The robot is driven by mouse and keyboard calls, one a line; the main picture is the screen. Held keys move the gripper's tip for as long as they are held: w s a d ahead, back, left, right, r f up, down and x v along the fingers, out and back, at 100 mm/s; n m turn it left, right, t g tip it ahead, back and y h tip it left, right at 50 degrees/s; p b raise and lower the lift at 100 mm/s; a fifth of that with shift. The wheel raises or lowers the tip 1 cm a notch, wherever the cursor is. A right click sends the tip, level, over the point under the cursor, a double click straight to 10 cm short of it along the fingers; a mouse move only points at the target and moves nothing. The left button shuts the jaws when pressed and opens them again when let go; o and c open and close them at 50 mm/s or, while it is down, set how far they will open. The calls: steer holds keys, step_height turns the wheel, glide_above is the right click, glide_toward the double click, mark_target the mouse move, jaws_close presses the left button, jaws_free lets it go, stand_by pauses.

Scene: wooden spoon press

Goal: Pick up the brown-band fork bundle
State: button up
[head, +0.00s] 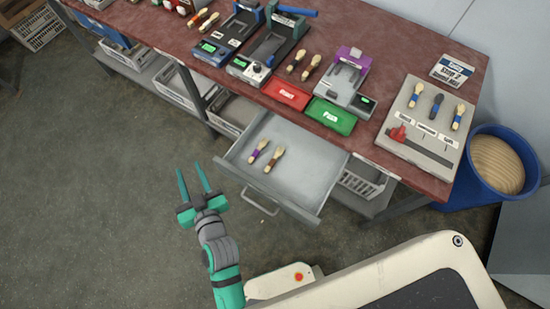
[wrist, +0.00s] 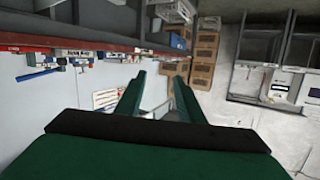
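Two small wooden bundles lie side by side in the open grey drawer in the head view. The right one has a brownish band and looks like the brown-band fork bundle (head: 273,160). The left one is a purple-band bundle (head: 258,151). My gripper (head: 191,167) is open and empty, its teal fingers apart. It is over the floor to the left of the drawer (head: 309,205), clear of both bundles. In the wrist view my gripper (wrist: 159,75) also shows empty between its fingers, and neither drawer bundle can be made out.
The red-brown table (head: 405,45) stands above the drawer. It holds press devices (head: 350,80), a red tray (head: 286,93), a green tray (head: 331,117), more bundles (head: 311,67) and a grey board (head: 430,145). A blue bin (head: 478,190) stands at right. Floor left of the drawer is clear.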

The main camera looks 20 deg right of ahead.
steer(key=w+a+r+n+g+y, duration=0.1)
steer(key=w+a+r+n+y, duration=0.25)
steer(key=w, duration=0.25)
steer(key=w+a+r+n+y, duration=0.2)
steer(key=w+a+r+n, duration=0.15)
steer(key=w, duration=0.35)
steer(key=n+g+h, duration=0.8)
steer(key=n+g, duration=0.6)
steer(key=n, duration=0.4)
glide_above(275, 158)
steer(key=f, duration=2)
steer(key=shift+w+a+f, duration=0.25)
steer(key=shift+w, duration=0.05)
steer(key=shift+s+d+f, duration=0.1)
steer(key=shift+d+f, duration=0.05)
steer(key=shift+f, duration=0.7)
steer(key=shift+s+d+f, duration=0.1)
steer(key=shift+d+f, duration=0.05)
steer(key=shift+f, duration=0.7)
steer(key=shift+s+d+f, duration=0.1)
steer(key=shift+d+f, duration=0.05)
steer(key=shift+f, duration=0.7)
steer(key=shift+a, duration=0.1)
jaws_close()
